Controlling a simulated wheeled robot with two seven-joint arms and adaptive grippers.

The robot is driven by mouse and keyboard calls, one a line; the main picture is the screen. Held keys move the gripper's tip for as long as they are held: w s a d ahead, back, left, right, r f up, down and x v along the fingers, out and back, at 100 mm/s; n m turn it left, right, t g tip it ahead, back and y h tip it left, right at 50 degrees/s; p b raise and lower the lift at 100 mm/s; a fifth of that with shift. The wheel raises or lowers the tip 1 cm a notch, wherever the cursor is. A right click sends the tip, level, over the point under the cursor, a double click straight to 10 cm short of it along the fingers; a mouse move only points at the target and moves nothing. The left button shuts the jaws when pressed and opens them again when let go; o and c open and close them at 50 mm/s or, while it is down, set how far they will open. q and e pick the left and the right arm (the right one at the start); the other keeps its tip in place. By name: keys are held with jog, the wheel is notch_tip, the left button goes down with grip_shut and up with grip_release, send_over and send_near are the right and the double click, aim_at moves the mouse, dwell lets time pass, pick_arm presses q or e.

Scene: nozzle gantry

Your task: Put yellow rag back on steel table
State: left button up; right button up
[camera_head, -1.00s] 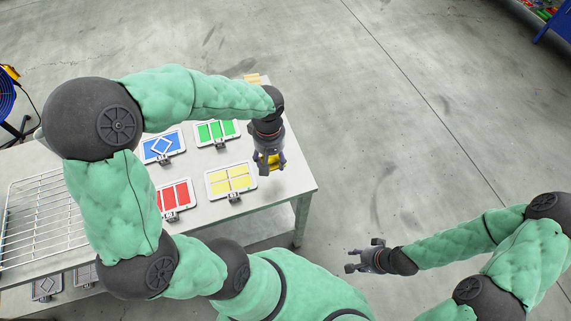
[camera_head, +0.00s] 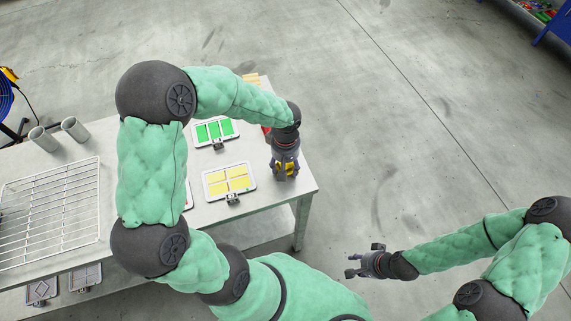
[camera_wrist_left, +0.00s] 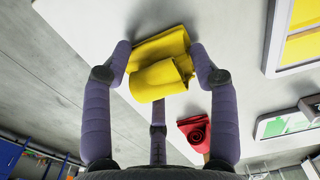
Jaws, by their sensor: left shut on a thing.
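The yellow rag (camera_wrist_left: 160,65) is folded and sits between the fingers of my left gripper in the left wrist view. A little of the rag (camera_head: 286,168) shows between the fingers in the head view. My left gripper (camera_head: 286,174) is shut on it over the right end of the steel table (camera_head: 304,184), near the edge. I cannot tell whether the rag touches the tabletop. My right gripper (camera_head: 352,266) is open and empty, in front of and to the right of the table.
A red rag (camera_wrist_left: 195,130) lies on the table beside my left gripper. A wire rack (camera_head: 50,210) and grey tubes (camera_head: 74,128) are further left. Floor right of the table is clear.

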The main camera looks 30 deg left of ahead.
pick_arm(q)
jog(key=shift+f, duration=0.1)
jog(key=o, duration=0.7)
jog(key=shift+f, duration=0.1)
jog(key=shift+c, duration=0.2)
jog(key=o, duration=0.4)
jog(key=shift+o, duration=0.2)
jog(key=shift+r, duration=0.2)
jog(key=shift+r, duration=0.3)
notch_tip(320, 180, up, 12)
jog(key=p, duration=0.3)
jog(key=shift+f, duration=0.25)
